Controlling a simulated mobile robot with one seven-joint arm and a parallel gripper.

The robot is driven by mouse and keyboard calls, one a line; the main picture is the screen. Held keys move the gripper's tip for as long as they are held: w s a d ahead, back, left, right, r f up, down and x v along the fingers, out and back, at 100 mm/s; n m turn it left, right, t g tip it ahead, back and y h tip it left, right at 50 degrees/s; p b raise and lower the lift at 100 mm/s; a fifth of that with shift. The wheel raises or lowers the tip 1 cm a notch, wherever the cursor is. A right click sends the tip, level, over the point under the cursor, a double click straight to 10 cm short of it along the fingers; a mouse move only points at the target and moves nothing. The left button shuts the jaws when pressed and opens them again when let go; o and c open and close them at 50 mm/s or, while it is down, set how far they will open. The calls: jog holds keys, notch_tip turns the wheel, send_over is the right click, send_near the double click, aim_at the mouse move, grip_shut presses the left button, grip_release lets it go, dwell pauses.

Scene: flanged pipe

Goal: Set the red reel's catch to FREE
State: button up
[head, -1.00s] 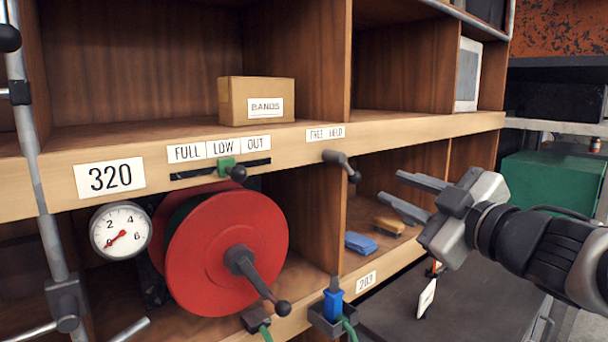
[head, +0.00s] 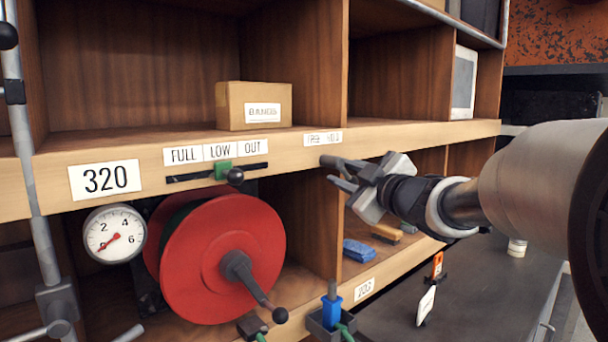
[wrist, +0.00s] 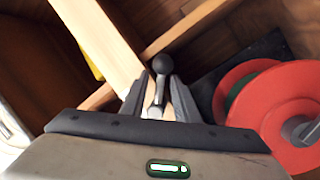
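The red reel (head: 225,250) hangs in the lower left bay, with a dark crank on its front. Its catch (head: 329,161) is a small dark lever on the shelf edge, under the FREE/HELD label (head: 323,138). In the head view my gripper (head: 338,174) is at the catch and hides most of it, including its knob. In the wrist view the catch's round knob (wrist: 162,64) and stem lie between my two fingers (wrist: 162,84). The fingers stand apart on either side of it; I cannot tell whether either one touches it.
A green slider (head: 223,170) with a dark knob sits left of the catch, under FULL/LOW/OUT. Below are a gauge (head: 115,233), a blue-handled tool (head: 331,304) in a holder and a blue block (head: 358,251).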

grip_shut()
